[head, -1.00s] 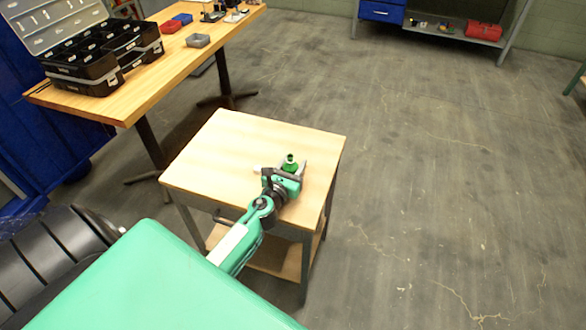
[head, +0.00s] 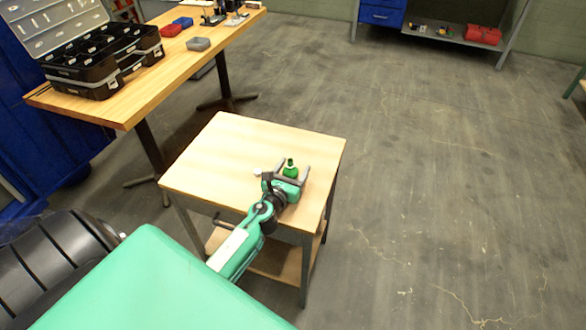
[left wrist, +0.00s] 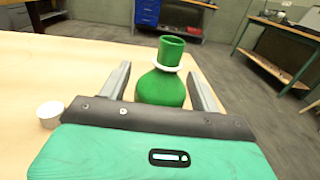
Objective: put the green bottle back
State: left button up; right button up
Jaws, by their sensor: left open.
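The green bottle (head: 290,168) stands upright on the small wooden-topped table (head: 225,150). In the left wrist view the bottle (left wrist: 163,82) shows its round body, a pale ring at the neck and a wide green mouth. My left gripper (head: 291,172) is open, with one finger on each side of the bottle. In the left wrist view its fingers (left wrist: 160,88) show a gap to the bottle on both sides. The bottle's lower part is hidden behind the gripper's body. My right gripper does not show.
A small white cup (left wrist: 50,114) stands on the table just left of the gripper. The floor to the right is clear.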

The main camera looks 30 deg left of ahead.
pick_arm(q)
jog(key=shift+r, duration=0.1)
jog(key=s, duration=0.3)
jog(key=shift+s+d, duration=0.25)
jog(key=s, duration=0.2)
jog(key=s+b, duration=0.1)
jog(key=s, duration=0.1)
jog(key=s+d, duration=0.1)
jog(key=s, duration=0.1)
jog(key=shift+s+d, duration=0.1)
jog(key=shift+s, duration=0.3)
jog(key=shift+s+d+b, duration=0.1)
jog(key=shift+s+b, duration=0.3)
jog(key=shift+s, duration=0.4)
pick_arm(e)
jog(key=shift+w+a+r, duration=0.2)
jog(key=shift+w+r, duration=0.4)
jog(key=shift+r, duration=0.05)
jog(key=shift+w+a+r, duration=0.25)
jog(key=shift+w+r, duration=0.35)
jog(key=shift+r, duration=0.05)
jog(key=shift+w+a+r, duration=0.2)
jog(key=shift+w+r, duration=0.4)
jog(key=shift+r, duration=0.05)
